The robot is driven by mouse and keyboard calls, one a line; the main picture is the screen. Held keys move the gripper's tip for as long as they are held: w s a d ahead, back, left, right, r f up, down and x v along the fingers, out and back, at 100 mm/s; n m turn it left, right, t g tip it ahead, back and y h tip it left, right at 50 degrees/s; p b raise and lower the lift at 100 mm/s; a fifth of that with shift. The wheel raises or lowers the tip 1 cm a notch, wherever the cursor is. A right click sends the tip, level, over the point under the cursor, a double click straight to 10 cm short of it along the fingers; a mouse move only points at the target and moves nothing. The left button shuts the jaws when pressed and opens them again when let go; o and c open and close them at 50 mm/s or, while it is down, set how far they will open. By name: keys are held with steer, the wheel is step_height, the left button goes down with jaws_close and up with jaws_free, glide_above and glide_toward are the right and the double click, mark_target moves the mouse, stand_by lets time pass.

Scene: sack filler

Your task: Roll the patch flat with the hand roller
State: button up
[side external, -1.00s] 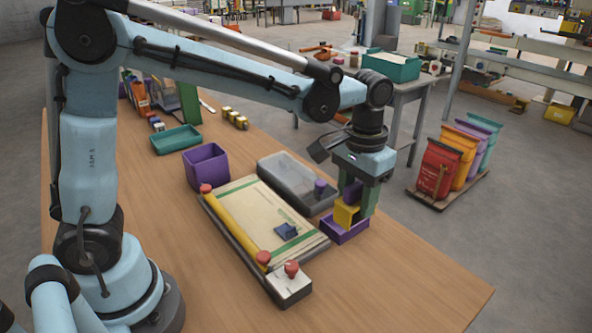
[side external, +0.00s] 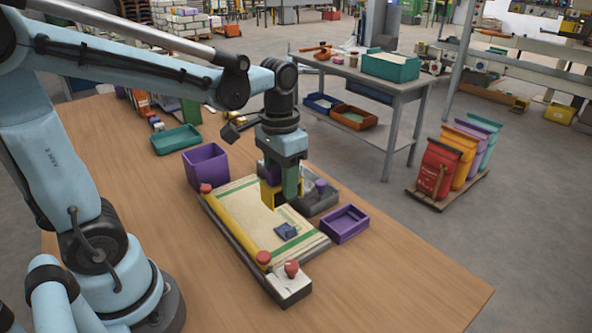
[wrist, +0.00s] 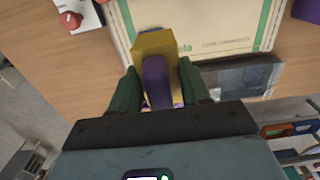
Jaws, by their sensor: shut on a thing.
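My gripper (side external: 281,192) is over the back right part of the flat beige sack (side external: 240,200). It is shut on the hand roller, which has a yellow frame (side external: 268,194) and a purple handle (wrist: 156,80). In the wrist view my green fingers hold the handle from both sides. The roller is low over the sack; I cannot tell if it touches. The dark blue patch (side external: 286,230) lies on the sack near its front green stripe, apart from the roller and in front of it. The roller's underside is hidden, and I cannot make out the patch in the wrist view.
A yellow bar (side external: 233,227) with red knobs runs along the sack's left edge. A white block with a red knob (side external: 291,268) stands at the front. An empty purple tray (side external: 345,222) is right, a grey bin (side external: 325,205) behind, a purple bin (side external: 206,165) back left. The front right table is clear.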

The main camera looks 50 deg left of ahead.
mark_target(280, 204)
steer(key=shift+s+a+f, duration=0.15)
steer(key=shift+f, duration=3.15)
steer(key=shift+f, duration=0.3)
steer(key=shift+d, duration=2)
steer(key=shift+a, duration=0.1)
steer(key=shift+a, duration=1.9)
